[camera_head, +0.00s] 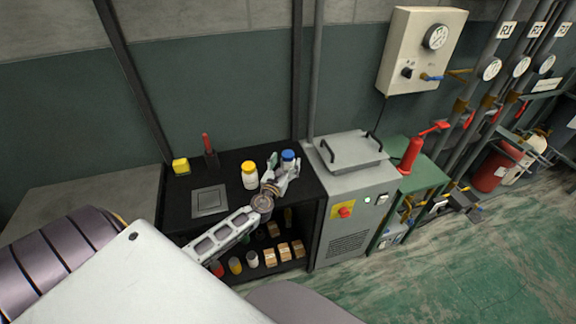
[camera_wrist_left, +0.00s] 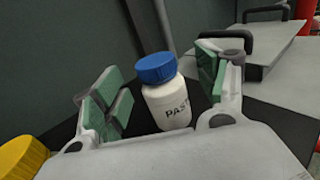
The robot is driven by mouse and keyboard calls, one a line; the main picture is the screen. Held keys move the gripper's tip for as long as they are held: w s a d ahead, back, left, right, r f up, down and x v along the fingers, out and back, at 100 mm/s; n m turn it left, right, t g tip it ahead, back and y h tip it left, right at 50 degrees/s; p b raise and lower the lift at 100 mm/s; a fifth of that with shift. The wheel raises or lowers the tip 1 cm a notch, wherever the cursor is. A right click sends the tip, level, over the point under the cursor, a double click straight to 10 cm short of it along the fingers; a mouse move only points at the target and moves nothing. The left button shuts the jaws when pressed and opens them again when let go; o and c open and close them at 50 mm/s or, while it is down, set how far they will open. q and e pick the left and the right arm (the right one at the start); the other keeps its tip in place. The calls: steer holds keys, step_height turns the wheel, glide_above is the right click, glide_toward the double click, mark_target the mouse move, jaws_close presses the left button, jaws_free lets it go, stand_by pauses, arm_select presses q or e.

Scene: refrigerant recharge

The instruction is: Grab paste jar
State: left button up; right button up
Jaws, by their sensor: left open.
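The paste jar (camera_wrist_left: 170,104) is white with a blue lid and "PAST" lettering, standing upright on the black bench top. It also shows in the head view (camera_head: 288,161), at the right end of the bench. My left gripper (camera_wrist_left: 158,92) is open, with its green-padded fingers on either side of the jar and gaps to both. In the head view the left gripper (camera_head: 281,172) is at the jar and partly covers it. My right gripper is not in view.
A white jar with a yellow lid (camera_head: 250,176) stands just left of the gripper. A grey machine (camera_head: 352,190) with a handled lid adjoins the bench on the right. A grey plate (camera_head: 209,201) and a yellow block (camera_head: 181,166) lie further left. A wall is behind.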

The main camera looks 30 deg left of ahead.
arm_select(q)
steer(key=shift+w+a+r, duration=0.15)
steer(key=shift+w+a, duration=0.1)
steer(key=shift+w, duration=0.3)
steer(key=shift+w+a+r, duration=0.1)
steer(key=shift+w+a, duration=0.1)
steer(key=shift+w, duration=0.35)
steer(key=shift+x, duration=0.9)
steer(key=shift+f, duration=0.1)
jaws_close()
